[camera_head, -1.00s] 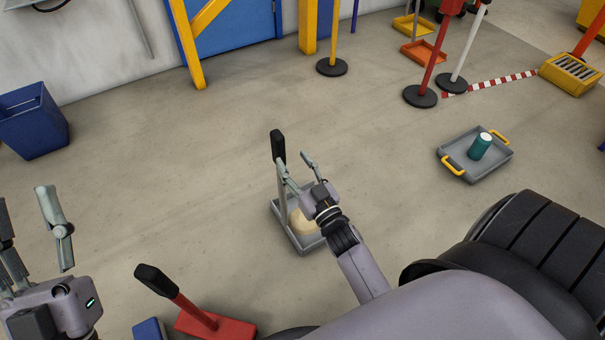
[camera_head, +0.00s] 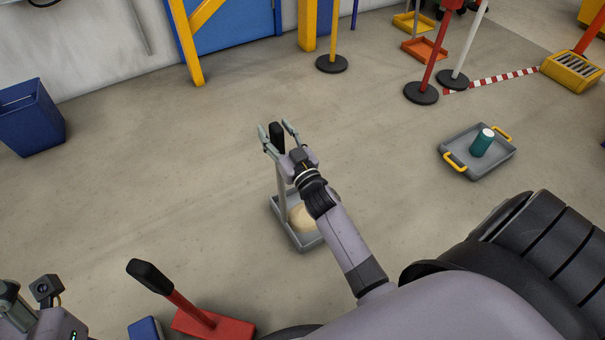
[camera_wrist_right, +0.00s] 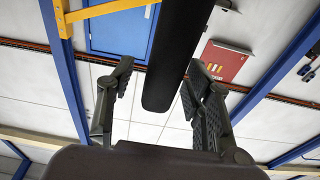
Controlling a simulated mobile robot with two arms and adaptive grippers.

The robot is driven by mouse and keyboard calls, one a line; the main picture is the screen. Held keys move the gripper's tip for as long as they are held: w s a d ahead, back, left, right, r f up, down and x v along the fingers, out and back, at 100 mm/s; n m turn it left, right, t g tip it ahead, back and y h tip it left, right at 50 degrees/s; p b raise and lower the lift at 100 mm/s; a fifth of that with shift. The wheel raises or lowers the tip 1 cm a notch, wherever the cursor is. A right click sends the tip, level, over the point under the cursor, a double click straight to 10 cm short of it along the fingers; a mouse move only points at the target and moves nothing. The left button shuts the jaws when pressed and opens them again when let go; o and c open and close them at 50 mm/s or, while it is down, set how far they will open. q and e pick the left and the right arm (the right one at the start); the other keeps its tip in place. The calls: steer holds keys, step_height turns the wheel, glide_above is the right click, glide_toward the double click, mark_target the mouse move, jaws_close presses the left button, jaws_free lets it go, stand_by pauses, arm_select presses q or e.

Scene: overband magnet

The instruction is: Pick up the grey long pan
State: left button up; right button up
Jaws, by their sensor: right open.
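The grey long pan (camera_head: 306,244) sits on the floor in the middle of the head view. Its tall grey handle stands upright and ends in a black grip (camera_head: 277,138). A beige rounded thing (camera_head: 302,217) lies in the pan. My right gripper (camera_head: 276,127) is open at the top of the handle, one finger on each side of the black grip. In the right wrist view the black grip (camera_wrist_right: 178,50) comes down between the spread fingers, with gaps visible. My left gripper (camera_head: 25,295) is at the lower left corner, partly cut off, its fingers unclear.
A red pan (camera_head: 205,323) with a black-gripped handle stands at the front left, beside a blue thing (camera_head: 145,330). A grey tray (camera_head: 477,170) with yellow handles holds a teal can (camera_head: 482,143) at right. A blue bin (camera_head: 32,120) stands far left. The floor between is clear.

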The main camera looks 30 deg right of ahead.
steer(key=shift+c, duration=0.2)
jaws_close()
stand_by(0.5)
steer(key=shift+r, duration=0.1)
